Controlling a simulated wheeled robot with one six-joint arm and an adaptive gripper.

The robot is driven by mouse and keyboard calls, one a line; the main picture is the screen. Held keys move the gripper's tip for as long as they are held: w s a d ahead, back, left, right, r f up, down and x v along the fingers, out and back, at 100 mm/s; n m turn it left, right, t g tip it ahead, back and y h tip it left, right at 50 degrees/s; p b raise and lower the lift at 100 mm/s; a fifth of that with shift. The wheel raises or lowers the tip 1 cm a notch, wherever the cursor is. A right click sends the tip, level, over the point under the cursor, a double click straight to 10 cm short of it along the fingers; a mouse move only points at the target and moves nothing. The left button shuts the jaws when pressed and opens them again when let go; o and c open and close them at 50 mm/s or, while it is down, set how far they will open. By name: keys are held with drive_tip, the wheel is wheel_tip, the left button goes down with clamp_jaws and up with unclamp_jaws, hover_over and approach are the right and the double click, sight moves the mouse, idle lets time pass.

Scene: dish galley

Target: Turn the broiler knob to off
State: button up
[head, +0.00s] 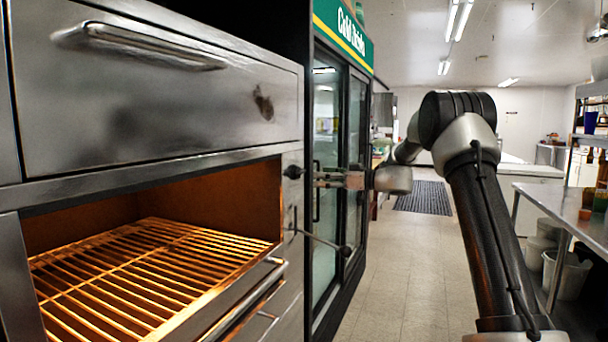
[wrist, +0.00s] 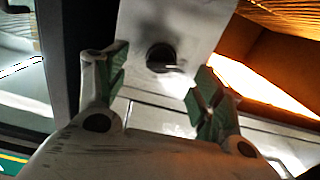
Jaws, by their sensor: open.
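The broiler knob (head: 293,172) is small, dark and round, on the steel front strip to the right of the broiler opening. In the wrist view the knob (wrist: 160,56) is dark with a pale bar, set on a light panel. My gripper (head: 318,179) reaches in from the right, close to the knob. In the wrist view my gripper (wrist: 158,72) is open, with one green-padded finger on each side of the knob. The fingers look empty, and I cannot tell whether either touches the knob. The broiler (head: 160,150) has a glowing orange interior.
A wire rack (head: 150,270) fills the lit broiler opening. A thin lever with a ball end (head: 325,243) sticks out below my gripper. A glass-doored drinks cooler (head: 335,130) stands just behind. A steel table (head: 560,200) is at right; the aisle floor (head: 400,260) is clear.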

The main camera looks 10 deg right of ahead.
sight(303, 174)
drive_tip(key=w+a+n, duration=0.1)
drive_tip(key=a, duration=0.1)
drive_tip(key=w+a+n, duration=0.1)
drive_tip(key=w+a, duration=0.2)
drive_tip(key=a, duration=0.1)
drive_tip(key=shift+w+a+r+n, duration=0.2)
drive_tip(key=shift+a+n, duration=0.15)
drive_tip(key=shift+n, duration=0.05)
drive_tip(key=c, duration=1)
